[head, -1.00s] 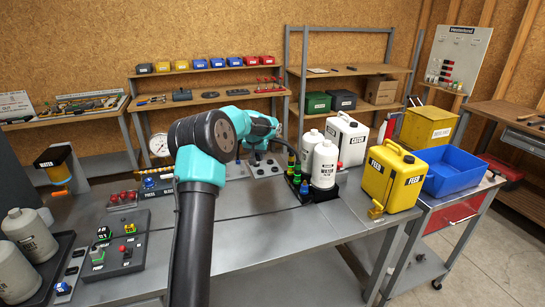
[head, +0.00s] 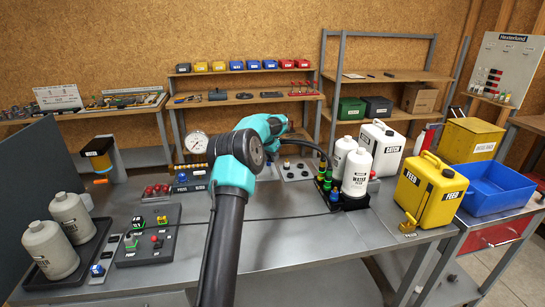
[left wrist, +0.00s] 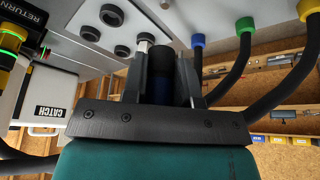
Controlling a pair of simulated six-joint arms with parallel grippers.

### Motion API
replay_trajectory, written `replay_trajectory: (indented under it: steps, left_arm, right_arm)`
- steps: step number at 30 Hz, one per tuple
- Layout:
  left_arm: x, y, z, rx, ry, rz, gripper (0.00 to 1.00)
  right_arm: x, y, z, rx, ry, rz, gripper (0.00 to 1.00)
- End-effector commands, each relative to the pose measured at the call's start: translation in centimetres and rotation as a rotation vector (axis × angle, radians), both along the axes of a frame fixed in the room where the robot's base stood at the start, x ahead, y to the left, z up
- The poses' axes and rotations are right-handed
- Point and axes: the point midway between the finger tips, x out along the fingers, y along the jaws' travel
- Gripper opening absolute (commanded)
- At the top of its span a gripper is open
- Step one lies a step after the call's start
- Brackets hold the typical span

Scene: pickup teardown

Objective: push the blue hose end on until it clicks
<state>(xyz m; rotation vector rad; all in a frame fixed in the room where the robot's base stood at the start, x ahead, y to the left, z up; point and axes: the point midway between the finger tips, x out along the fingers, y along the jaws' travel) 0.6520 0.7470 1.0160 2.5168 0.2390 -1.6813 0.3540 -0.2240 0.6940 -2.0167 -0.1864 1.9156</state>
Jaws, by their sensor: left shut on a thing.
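In the left wrist view my left gripper (left wrist: 164,62) is shut on a dark hose end with a dark blue band (left wrist: 162,88). The held end sits close beside a silver fitting (left wrist: 145,43) on a pale panel with several black round ports (left wrist: 112,15). I cannot tell whether the two touch. In the head view my left arm reaches over the bench to the panel (head: 297,170), and the wrist hides the fingers. My right gripper is not in view.
Hoses with blue (left wrist: 197,41), green (left wrist: 244,25) and yellow (left wrist: 308,8) collars hang beside the gripper. White WATER bottles (head: 357,172) stand in a black rack right of the panel. A yellow FEED can (head: 430,190) is further right.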

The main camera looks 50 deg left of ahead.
Motion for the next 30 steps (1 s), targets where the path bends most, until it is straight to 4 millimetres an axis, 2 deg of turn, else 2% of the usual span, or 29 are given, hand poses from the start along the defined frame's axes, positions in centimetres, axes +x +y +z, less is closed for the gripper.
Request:
replay_trajectory:
  steps: [18, 30]
  left_arm:
    - [-0.1, 0.0, -4.5, 0.0, 0.001, 0.0, 0.0]
    - [0.0, 0.0, -4.9, 0.0, 0.0, 0.0, 0.0]
  right_arm:
    - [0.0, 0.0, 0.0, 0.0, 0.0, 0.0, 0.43]
    - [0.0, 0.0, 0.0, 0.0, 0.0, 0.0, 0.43]
